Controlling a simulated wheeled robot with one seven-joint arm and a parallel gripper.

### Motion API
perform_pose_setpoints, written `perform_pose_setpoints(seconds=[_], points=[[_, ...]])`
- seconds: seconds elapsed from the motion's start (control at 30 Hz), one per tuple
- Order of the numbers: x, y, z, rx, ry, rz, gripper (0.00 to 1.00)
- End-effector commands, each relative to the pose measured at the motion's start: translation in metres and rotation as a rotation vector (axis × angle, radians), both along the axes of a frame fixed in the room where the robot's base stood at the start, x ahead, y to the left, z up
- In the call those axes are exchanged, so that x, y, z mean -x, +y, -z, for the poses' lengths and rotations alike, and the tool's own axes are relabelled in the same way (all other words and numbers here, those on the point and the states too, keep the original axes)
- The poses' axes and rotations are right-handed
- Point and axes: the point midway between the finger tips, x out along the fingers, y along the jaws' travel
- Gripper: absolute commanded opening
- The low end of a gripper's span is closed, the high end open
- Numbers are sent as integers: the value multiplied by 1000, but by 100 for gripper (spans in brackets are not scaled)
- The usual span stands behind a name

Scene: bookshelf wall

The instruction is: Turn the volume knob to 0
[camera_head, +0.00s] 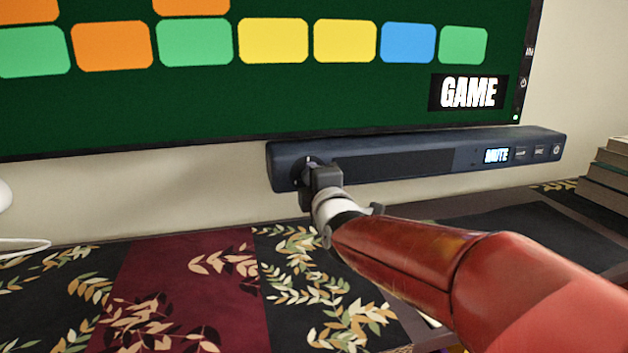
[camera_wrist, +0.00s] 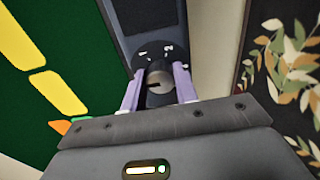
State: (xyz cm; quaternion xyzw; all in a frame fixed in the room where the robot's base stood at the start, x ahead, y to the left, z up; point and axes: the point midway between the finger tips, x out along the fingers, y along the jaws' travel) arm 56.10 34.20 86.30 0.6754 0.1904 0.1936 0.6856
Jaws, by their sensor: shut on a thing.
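A dark soundbar (camera_head: 400,158) runs along the wall below the screen in the head view. Its small display (camera_head: 496,156) at the right reads "MUTE". The round volume knob is at its left end, largely hidden behind my gripper (camera_head: 309,174) in the head view. In the wrist view the grey knob (camera_wrist: 159,86) sits between the two pale purple fingers of my gripper (camera_wrist: 158,88). My gripper is shut on the knob. White marks show on the dark dial around the knob, too small to read surely.
A large screen (camera_head: 200,100) with coloured tiles and the word "GAME" hangs above the soundbar. A surface with a leaf-patterned runner (camera_head: 190,290) lies below. Stacked books (camera_head: 605,175) stand at the far right. Small buttons (camera_head: 540,152) sit right of the display.

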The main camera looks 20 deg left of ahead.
Motion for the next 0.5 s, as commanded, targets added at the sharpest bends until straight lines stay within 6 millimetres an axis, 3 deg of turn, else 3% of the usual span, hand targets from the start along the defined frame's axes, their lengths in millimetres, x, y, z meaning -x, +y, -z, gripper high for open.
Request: perform_pose_setpoints(seconds=[0.2, 0.23, 0.4, 0.5], points=[[0, 0, 3, 5, 4, -1, 6], [0, 0, 3, 5, 4, -1, 31], [0, 0, 2, 3, 3, -1, 51], [0, 0, 1, 2, 2, -1, 51]])
